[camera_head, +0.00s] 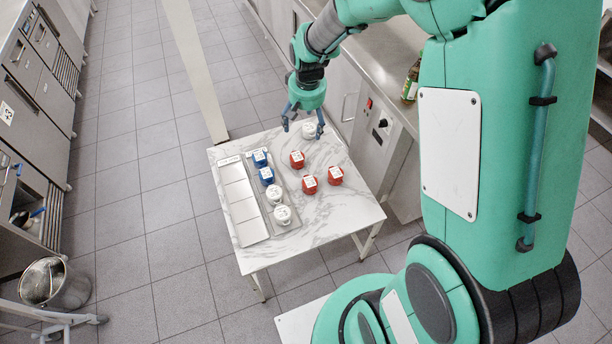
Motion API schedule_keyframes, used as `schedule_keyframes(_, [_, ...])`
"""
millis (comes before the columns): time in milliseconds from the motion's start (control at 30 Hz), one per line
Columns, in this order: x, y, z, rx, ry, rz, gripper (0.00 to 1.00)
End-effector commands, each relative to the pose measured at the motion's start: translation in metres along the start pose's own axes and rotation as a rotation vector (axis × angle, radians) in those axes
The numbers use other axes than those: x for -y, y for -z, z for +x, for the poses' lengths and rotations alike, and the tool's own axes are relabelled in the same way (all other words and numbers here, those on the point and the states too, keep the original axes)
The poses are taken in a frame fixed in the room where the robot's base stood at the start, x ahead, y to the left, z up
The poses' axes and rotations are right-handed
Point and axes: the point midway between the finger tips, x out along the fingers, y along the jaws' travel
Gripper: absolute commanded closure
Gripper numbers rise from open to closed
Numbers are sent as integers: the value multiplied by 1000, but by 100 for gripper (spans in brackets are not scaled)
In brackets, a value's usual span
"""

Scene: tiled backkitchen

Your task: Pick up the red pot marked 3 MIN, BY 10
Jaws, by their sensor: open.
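Three red pots with white labelled tops stand on the marble-topped table: one at the back (297,159), one at the front (310,185) and one on the right (335,176). Their label writing is too small to read, so I cannot tell which is marked 3 MIN, BY 10. My gripper (303,130) points down over the table's back part, open and empty. A white pot (309,131) shows between its fingertips; I cannot tell whether the fingers are around it or above it. The red pots are nearer the camera than my gripper, apart from it.
A grey tray (291,217) holds two blue pots (260,158) (266,175) and two white pots (274,194) (282,215). A panel with pale rectangles (241,210) lies left of it. A steel counter with a bottle (411,82) stands behind right. The table's right front is clear.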

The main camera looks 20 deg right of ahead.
Motion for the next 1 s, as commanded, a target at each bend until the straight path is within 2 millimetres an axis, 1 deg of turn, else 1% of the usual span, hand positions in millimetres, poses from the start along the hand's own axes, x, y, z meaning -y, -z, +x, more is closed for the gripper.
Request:
schedule_keyframes(33, [-3, 3, 22, 18, -1, 5, 22])
schedule_keyframes(167, [-8, 11, 70, 49, -3, 16, 22])
schedule_keyframes(300, [-16, 15, 124, 82, -5, 29, 22])
schedule_keyframes(500, [-25, 11, 201, 128, -7, 47, 22])
schedule_keyframes(600, [-29, 6, 234, 146, -8, 54, 22])
schedule_keyframes(700, [-32, 1, 258, 160, -8, 59, 22])
schedule_keyframes(800, [-34, -2, 272, 167, -8, 63, 22])
schedule_keyframes(900, [-35, -4, 279, 171, -9, 64, 22])
schedule_keyframes(1000, [-35, -4, 280, 171, -9, 64, 22])
